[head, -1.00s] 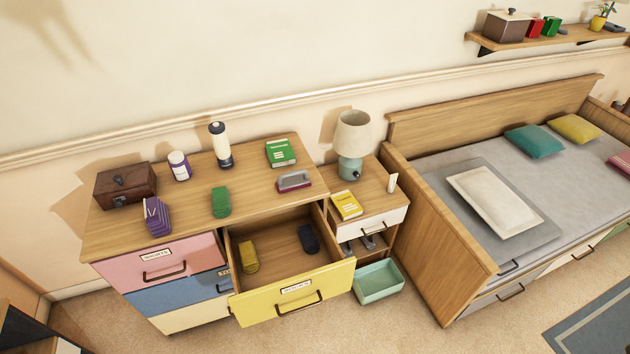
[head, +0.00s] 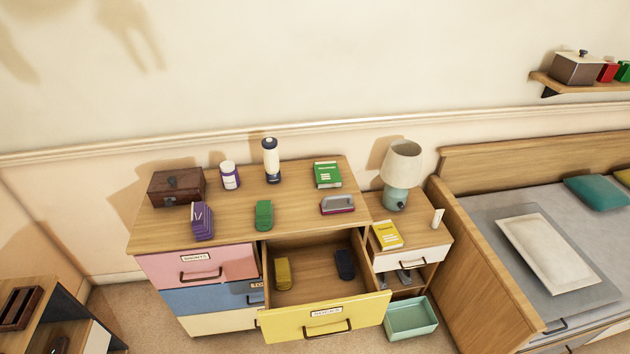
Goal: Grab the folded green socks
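The folded green socks (head: 264,215) lie on the wooden top of the dresser (head: 300,203), near its front edge and above the open drawer. Below them, the yellow drawer (head: 290,322) is pulled out. It holds a folded yellow bundle (head: 282,273) on its left side and a dark navy bundle (head: 345,264) on its right. Neither of my grippers shows in the head view.
On the dresser are a purple bundle (head: 202,221), a brown box (head: 176,187), a purple-and-white jar (head: 230,176), a flashlight (head: 271,161), a green book (head: 327,175) and a red-and-grey object (head: 337,204). A nightstand with a lamp (head: 397,190) and bed stand at right.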

